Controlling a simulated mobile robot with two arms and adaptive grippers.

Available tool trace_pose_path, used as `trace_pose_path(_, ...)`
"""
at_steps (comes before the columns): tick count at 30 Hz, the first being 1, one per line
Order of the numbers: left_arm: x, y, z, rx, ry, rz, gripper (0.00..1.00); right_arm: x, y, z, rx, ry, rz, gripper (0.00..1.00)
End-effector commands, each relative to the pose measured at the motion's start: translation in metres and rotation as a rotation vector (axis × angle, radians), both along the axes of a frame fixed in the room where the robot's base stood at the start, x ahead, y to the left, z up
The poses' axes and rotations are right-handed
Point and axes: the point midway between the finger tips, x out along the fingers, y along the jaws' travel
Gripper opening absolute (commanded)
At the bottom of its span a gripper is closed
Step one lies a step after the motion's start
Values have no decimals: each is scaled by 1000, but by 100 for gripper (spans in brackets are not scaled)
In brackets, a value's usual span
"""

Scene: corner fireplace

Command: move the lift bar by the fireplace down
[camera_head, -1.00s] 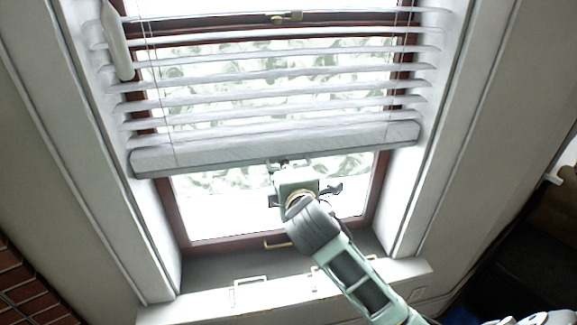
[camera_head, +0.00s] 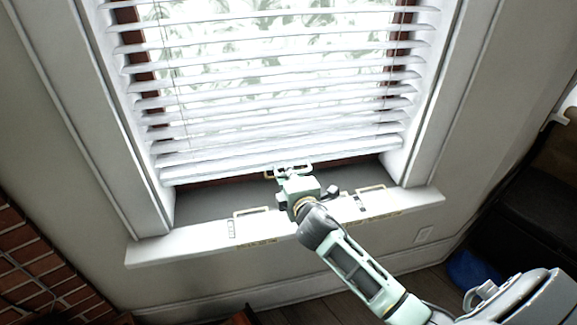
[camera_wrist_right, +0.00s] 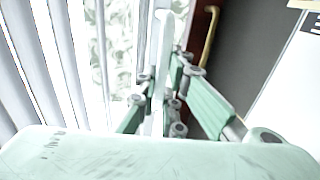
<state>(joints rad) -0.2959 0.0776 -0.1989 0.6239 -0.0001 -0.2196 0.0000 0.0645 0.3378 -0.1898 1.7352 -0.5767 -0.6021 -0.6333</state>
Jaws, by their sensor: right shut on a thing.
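The white blind (camera_head: 280,95) hangs in the window with its slats spread down nearly to the sill. Its lift bar, the bottom rail (camera_head: 215,172), sits low, just above the dark inner sill. A pale handle (camera_head: 296,167) is on the rail's middle. My right gripper (camera_head: 290,172) is at this handle, shut on it. In the right wrist view the gripper's fingers (camera_wrist_right: 160,98) close around a pale upright bar (camera_wrist_right: 166,50), with slats on the left. My left gripper is in neither view.
The white window sill (camera_head: 190,240) juts out below, with brass-coloured handles (camera_head: 251,211) on it. A brick fireplace side (camera_head: 35,265) is at lower left. Dark furniture (camera_head: 530,205) stands at right, with a blue object (camera_head: 470,270) below.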

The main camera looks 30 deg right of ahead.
Motion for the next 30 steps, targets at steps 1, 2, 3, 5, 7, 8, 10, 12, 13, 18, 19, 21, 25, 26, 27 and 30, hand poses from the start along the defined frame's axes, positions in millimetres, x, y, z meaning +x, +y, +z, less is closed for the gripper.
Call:
trace_pose_path(1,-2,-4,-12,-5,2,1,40,-1,2,-18,4,6,2,0)
trace_pose_path(2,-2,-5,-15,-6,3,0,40,-1,2,-22,4,5,2,0)
trace_pose_path(3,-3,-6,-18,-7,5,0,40,-1,2,-27,4,4,3,0)
trace_pose_path(5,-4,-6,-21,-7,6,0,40,-1,2,-32,4,4,2,0)
trace_pose_path(7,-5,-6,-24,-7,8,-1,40,-1,2,-37,4,4,2,0)
trace_pose_path(8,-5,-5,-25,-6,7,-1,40,-1,2,-38,4,4,2,0)
trace_pose_path(10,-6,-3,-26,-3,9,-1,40,-1,2,-40,3,5,2,0)
trace_pose_path(12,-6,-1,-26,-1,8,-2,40,-1,2,-40,2,4,2,0)
trace_pose_path(13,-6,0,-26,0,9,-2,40,-1,2,-40,2,4,2,0)
trace_pose_path(18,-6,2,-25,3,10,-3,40,-1,2,-40,2,3,2,0)
trace_pose_path(19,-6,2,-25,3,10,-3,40,-1,2,-39,2,3,2,0)
trace_pose_path(21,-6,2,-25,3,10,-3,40,0,2,-39,2,3,2,0)
trace_pose_path(25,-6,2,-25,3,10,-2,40,0,1,-39,2,2,2,18)
trace_pose_path(26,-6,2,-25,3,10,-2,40,0,1,-39,2,2,2,20)
trace_pose_path(27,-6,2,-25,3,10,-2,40,0,1,-38,2,2,1,24)
trace_pose_path(30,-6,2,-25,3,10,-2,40,0,1,-38,1,1,1,28)
